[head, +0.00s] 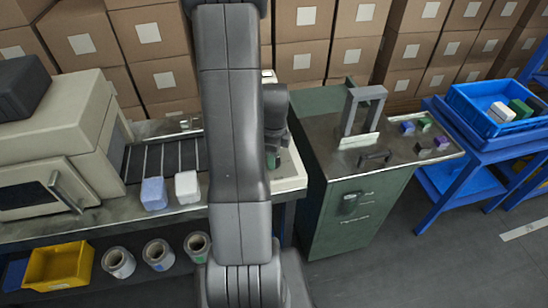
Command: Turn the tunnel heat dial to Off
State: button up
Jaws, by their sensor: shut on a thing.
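My arm (233,110) runs up the middle of the head view and hides much of the cream control panel (291,178) behind it. My gripper (273,157) shows only in part beside the arm, pointing down at this panel. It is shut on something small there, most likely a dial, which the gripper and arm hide. The dial's label and pointer setting cannot be read. The cream tunnel machine (60,130) stands at the left, with a windowed, handled door (40,190) on its front.
A roller conveyor (160,158) runs from the machine, with a blue pack (153,193) and a white pack (187,186) in front. A green cabinet (345,215) bears a grey arch-shaped frame (360,108). A blue crate (500,108) is at right. Boxes line the back.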

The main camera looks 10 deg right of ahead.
jog(key=n+b, duration=0.1)
jog(key=n, duration=0.3)
jog(key=shift+n+b, duration=0.3)
jog(key=n+b, duration=0.1)
jog(key=n, duration=0.2)
jog(key=shift+n, duration=0.3)
jog(key=n+b, duration=0.1)
jog(key=n, duration=0.3)
jog(key=shift+n, duration=0.3)
jog(key=n, duration=0.3)
jog(key=shift+n+b, duration=0.3)
jog(key=n, duration=0.4)
jog(key=shift+b, duration=0.3)
jog(key=n, duration=0.8)
jog(key=shift+n+b, duration=0.3)
jog(key=shift+b, duration=0.1)
jog(key=shift+r+n, duration=0.1)
jog(key=shift+n, duration=1.7)
